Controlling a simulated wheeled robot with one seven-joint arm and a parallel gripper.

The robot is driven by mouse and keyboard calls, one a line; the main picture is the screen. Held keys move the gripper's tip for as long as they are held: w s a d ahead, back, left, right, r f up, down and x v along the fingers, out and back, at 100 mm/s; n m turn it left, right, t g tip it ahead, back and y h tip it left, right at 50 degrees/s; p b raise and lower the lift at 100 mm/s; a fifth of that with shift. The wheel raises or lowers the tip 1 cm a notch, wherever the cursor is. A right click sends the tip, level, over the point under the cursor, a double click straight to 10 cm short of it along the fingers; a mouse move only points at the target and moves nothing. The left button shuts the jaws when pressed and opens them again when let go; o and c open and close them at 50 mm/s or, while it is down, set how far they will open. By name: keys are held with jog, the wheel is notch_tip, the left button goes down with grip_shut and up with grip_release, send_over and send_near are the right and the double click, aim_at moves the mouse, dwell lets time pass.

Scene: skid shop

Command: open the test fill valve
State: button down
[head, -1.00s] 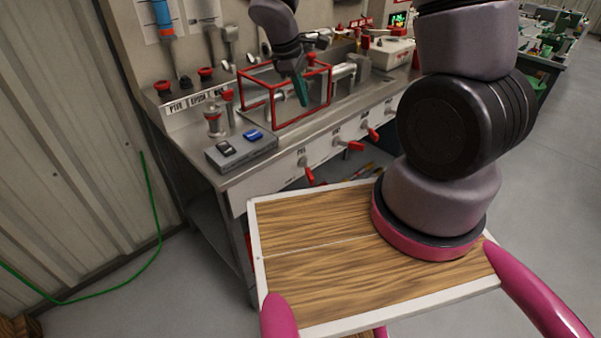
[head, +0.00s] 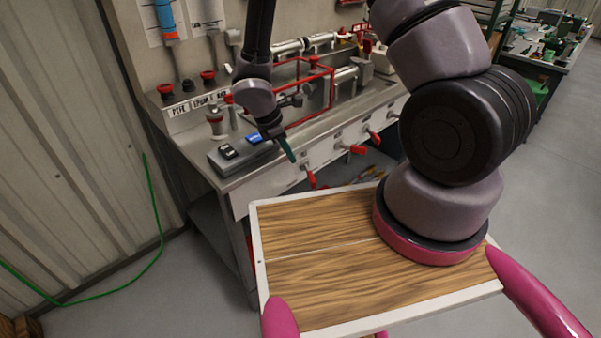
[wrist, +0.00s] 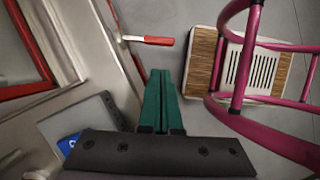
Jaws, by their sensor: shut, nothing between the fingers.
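Several red-handled valves sit along the bench's front panel. The nearest red lever (head: 310,178) points downward; the second lever (head: 356,150) and third lever (head: 374,138) are farther right. Their labels are too small to read, so I cannot tell which is the test fill valve. My gripper (head: 291,157), with green fingers, hangs just above and left of the nearest lever. In the wrist view my gripper (wrist: 161,74) is shut and empty, its fingers side by side. A red lever (wrist: 150,40) lies beyond the fingertips, apart from them, extending sideways from the panel.
A red frame (head: 328,92) stands behind my gripper. Red knobs (head: 208,76) line the back. Open floor lies in front of the bench; a green hose (head: 157,220) runs along the left wall.

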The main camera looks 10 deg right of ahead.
aim_at(310, 176)
jog(key=x, duration=1)
